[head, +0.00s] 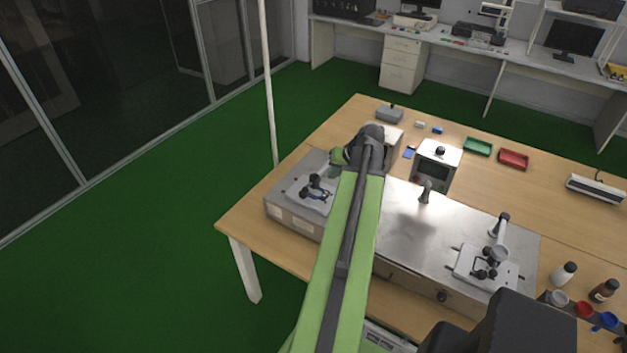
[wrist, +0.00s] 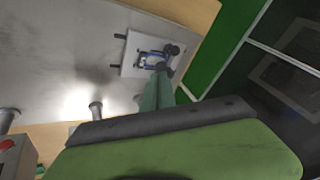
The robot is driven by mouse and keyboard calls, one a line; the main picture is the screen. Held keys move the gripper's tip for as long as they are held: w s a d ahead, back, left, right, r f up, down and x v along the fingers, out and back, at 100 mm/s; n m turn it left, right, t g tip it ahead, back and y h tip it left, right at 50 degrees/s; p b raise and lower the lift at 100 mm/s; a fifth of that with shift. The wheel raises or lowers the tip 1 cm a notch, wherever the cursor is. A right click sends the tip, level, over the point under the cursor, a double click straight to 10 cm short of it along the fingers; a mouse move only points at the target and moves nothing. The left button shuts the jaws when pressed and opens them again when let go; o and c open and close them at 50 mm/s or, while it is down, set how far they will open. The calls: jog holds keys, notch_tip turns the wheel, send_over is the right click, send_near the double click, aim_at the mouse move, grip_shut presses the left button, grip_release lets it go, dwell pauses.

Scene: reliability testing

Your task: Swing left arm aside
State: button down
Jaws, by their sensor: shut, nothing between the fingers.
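The metal test machine (head: 410,225) lies on the wooden table with two white fixture plates. The left plate (head: 300,196) carries a black clamp-like part (head: 317,186) and a small blue frame. In the wrist view, that plate (wrist: 131,58), the blue frame (wrist: 149,58) and black round parts (wrist: 172,49) show just beyond my fingers. My gripper (head: 338,162), with green fingers, is over the machine's left end. In the wrist view my gripper (wrist: 160,76) is shut and empty, its tips close to the black parts; I cannot tell if they touch. My arm hides part of the machine.
A right fixture with a grey arm (head: 497,235) and an upright post (head: 425,191) stand on the machine. A white control box (head: 437,165), green tray (head: 478,147), red tray (head: 513,159) and bottles (head: 564,273) are on the table. Open green floor lies left.

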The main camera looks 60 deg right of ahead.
jog(key=w+a+b+x, duration=0.1)
jog(key=b+x, duration=0.9)
jog(key=x, duration=0.2)
jog(key=shift+w+a+r, duration=0.2)
jog(key=shift+w+r, duration=0.05)
jog(key=shift+w, duration=0.2)
jog(key=shift+d, duration=0.15)
